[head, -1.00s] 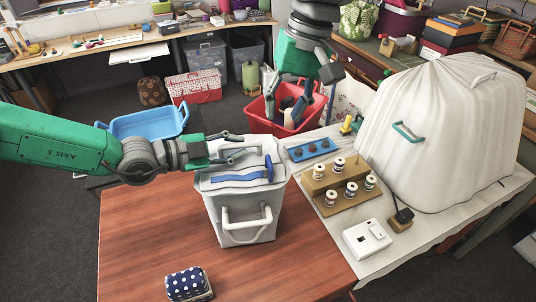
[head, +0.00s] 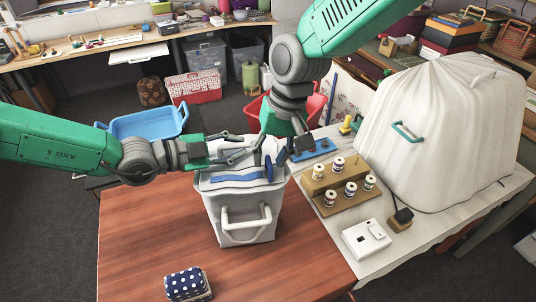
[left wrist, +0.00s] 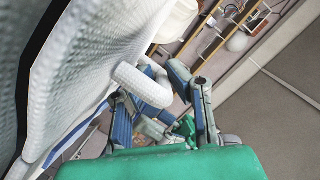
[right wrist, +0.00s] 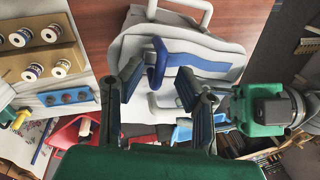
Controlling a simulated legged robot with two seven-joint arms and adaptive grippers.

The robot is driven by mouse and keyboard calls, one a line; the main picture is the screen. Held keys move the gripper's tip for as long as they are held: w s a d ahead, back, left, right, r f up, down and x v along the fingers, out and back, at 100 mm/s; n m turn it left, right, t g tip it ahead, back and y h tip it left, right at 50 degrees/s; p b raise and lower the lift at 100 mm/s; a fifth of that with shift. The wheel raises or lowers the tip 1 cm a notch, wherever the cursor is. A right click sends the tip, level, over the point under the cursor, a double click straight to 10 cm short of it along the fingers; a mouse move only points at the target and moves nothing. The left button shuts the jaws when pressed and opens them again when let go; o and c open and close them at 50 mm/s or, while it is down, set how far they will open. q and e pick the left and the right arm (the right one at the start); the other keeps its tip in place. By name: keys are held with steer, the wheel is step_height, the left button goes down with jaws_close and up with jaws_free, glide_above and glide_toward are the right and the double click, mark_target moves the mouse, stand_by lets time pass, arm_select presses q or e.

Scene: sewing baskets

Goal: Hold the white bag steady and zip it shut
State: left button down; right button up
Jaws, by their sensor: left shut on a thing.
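The white bag (head: 240,208) stands upright on the wooden table. A blue strip (head: 235,178) lies across its top, with an upright blue zip pull (head: 268,168) at the strip's right end. My left gripper (head: 236,150) is shut at the bag's far upper side; in the left wrist view its fingers are around a white padded handle (left wrist: 142,85). My right gripper (head: 276,155) is above the bag's right end, pointing down. In the right wrist view its fingers are open, with the zip pull (right wrist: 158,62) just beyond and between them, apparently not gripped.
A polka-dot pouch (head: 187,284) lies at the table's front. A wooden spool rack (head: 342,183) and a white box (head: 366,239) stand on the right table, before a large white covered object (head: 455,130). A blue tray (head: 148,124) is behind left.

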jaws_close()
steer(key=a, duration=0.8)
steer(key=shift+s+a, duration=0.1)
steer(key=shift+s, duration=0.25)
steer(key=shift+r, duration=0.1)
jaws_free()
steer(key=shift+d, duration=0.25)
steer(key=v, duration=1.1)
steer(key=shift+r, duration=0.4)
